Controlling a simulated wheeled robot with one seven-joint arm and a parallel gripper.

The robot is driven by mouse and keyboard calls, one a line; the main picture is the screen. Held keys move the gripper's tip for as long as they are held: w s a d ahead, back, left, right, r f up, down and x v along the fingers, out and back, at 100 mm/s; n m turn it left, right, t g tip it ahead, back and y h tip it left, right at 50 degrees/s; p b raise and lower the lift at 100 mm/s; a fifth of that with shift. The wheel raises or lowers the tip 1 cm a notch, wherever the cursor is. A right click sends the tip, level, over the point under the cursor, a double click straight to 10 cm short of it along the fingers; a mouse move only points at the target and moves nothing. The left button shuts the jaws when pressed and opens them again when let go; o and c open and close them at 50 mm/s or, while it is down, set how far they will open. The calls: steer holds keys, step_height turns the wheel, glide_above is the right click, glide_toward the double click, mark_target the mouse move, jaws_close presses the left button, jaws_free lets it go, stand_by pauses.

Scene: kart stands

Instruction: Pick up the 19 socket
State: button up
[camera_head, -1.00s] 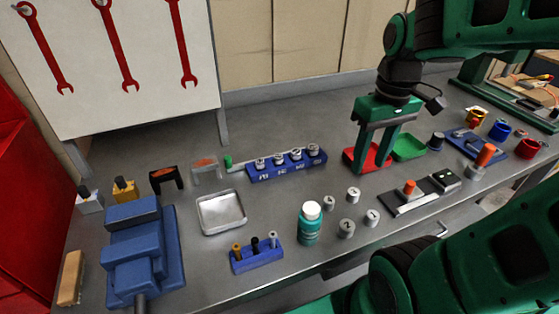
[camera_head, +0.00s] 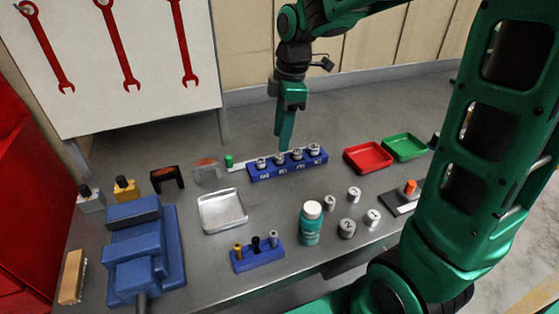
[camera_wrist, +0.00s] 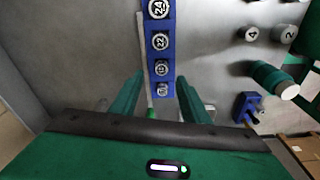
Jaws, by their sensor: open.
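A blue socket rail (camera_head: 262,177) stands on the grey bench and holds several silver sockets in a row. In the wrist view, the larger sockets read 24 (camera_wrist: 158,9) and 22 (camera_wrist: 160,41). The socket after 22 appears to be the 19 socket (camera_wrist: 162,68), though its number is small and blurred. In the head view it seems to be second from the left (camera_head: 280,159). My gripper (camera_head: 284,146) points down over the rail, seen edge-on. In the wrist view my gripper (camera_wrist: 161,77) is open and empty, with one finger on each side of the rail's small-socket end.
A green-tipped piece (camera_head: 228,161) lies at the rail's left end. A metal tray (camera_head: 222,228), teal bottle (camera_head: 310,226) and several loose cylinders (camera_head: 347,228) stand in front. Red (camera_head: 367,168) and green (camera_head: 404,146) trays are to the right. Bare bench lies behind the rail.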

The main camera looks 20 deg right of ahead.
mark_target(279, 155)
steer(key=shift+a+f, duration=0.15)
steer(key=shift+f, duration=1.35)
steer(key=shift+a+f, duration=0.1)
steer(key=shift+f, duration=1.35)
jaws_close()
